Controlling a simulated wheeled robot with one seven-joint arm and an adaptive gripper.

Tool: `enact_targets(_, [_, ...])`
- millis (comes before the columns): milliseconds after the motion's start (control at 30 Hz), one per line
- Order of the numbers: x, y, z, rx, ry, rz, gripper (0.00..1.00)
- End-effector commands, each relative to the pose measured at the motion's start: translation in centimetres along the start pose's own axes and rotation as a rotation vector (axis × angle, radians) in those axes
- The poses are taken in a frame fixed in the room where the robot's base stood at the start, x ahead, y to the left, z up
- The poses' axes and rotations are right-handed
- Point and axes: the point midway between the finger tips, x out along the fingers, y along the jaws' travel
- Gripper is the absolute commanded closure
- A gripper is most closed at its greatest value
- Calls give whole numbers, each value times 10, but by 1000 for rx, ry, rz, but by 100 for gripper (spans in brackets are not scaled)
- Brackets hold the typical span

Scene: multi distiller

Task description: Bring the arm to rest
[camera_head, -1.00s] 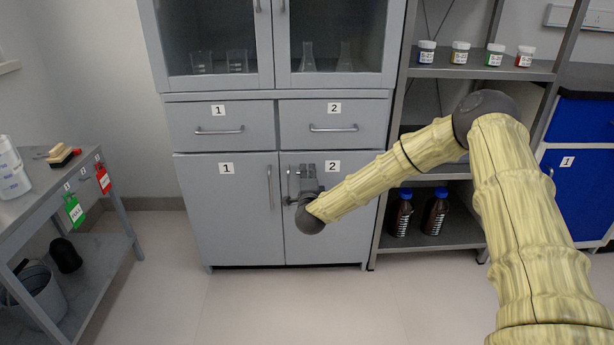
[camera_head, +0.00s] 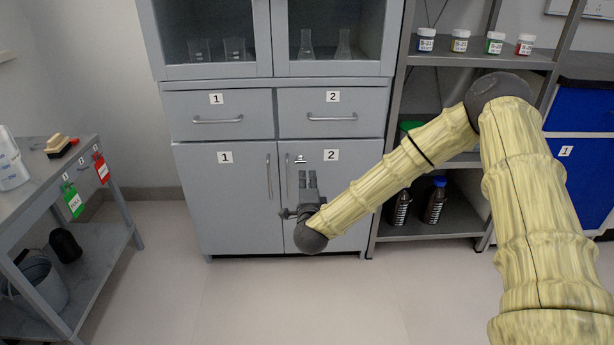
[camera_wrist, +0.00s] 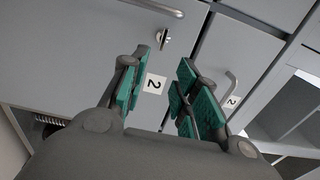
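My arm reaches from the right side of the head view toward the grey cabinet (camera_head: 235,205). My gripper (camera_head: 308,176) is in front of the cabinet's lower right door (camera_head: 352,170), below its "2" label, with its fingers pointing up in the picture. In the wrist view my gripper (camera_wrist: 158,78) is open, its green-padded fingers apart. Nothing is held between them; only the cabinet front with a "2" label (camera_wrist: 154,84) shows there. I cannot tell how far the fingers are from the door. Both lower doors and both drawers look shut.
Behind my arm, a metal shelf (camera_head: 450,225) holds brown bottles (camera_head: 435,201) and small labelled jars (camera_head: 459,41). A grey side table (camera_head: 30,187) with a brush (camera_head: 58,145) stands at left. A blue cabinet (camera_head: 580,185) is at right. The floor (camera_head: 250,305) in front is clear.

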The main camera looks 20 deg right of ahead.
Motion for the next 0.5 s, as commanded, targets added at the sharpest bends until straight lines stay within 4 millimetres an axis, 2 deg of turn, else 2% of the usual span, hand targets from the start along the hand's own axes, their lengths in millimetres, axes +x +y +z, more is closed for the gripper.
enact_targets(167, [-10,0,0,0,-1,1,70])
enact_targets(500, [-12,0,0,0,0,0,70])
